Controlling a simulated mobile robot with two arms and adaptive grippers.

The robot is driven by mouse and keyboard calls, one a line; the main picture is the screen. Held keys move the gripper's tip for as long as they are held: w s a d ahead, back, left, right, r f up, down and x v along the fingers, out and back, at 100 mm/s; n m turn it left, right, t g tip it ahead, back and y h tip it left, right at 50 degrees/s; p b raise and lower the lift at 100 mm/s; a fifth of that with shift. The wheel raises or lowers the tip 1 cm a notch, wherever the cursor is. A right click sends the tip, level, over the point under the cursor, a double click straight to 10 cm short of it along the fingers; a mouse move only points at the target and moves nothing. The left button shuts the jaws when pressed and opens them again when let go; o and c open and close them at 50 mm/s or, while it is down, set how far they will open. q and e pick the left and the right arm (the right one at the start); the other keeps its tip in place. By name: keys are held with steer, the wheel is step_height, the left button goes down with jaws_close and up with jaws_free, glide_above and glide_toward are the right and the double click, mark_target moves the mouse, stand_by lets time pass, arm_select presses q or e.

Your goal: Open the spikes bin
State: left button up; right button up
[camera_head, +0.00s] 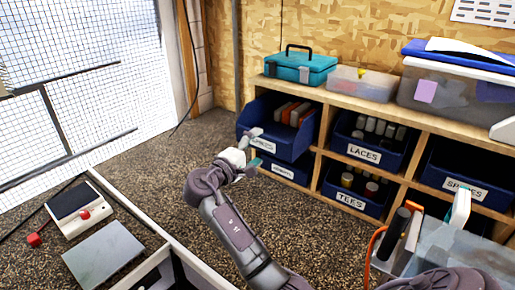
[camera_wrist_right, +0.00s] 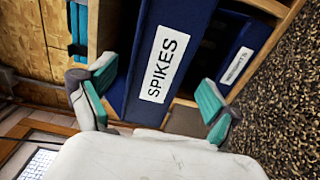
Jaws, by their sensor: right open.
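The spikes bin (camera_head: 286,136) is a dark blue bin in the upper left compartment of the wooden shelf. Its front stands out past the shelf edge, and orange and grey boxes show inside. Its white SPIKES label (camera_wrist_right: 163,64) is plain in the right wrist view, where the blue front (camera_wrist_right: 188,22) stands upright between my fingers. My right gripper (camera_head: 252,149) is open at the bin's front, one teal-padded finger on each side of the label. I cannot tell whether the fingers touch the bin. My left gripper is out of view.
A teal toolbox (camera_head: 300,67) and clear storage boxes (camera_head: 455,88) stand on the shelf top. Blue LACES (camera_head: 366,153) and TEES (camera_head: 351,200) bins are to the right. A scale (camera_head: 78,208) and a grey plate (camera_head: 103,256) lie at left. The speckled floor before the shelf is clear.

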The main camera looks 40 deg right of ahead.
steer(key=v, duration=1.1)
steer(key=shift+a, duration=0.25)
steer(key=shift+s, duration=0.15)
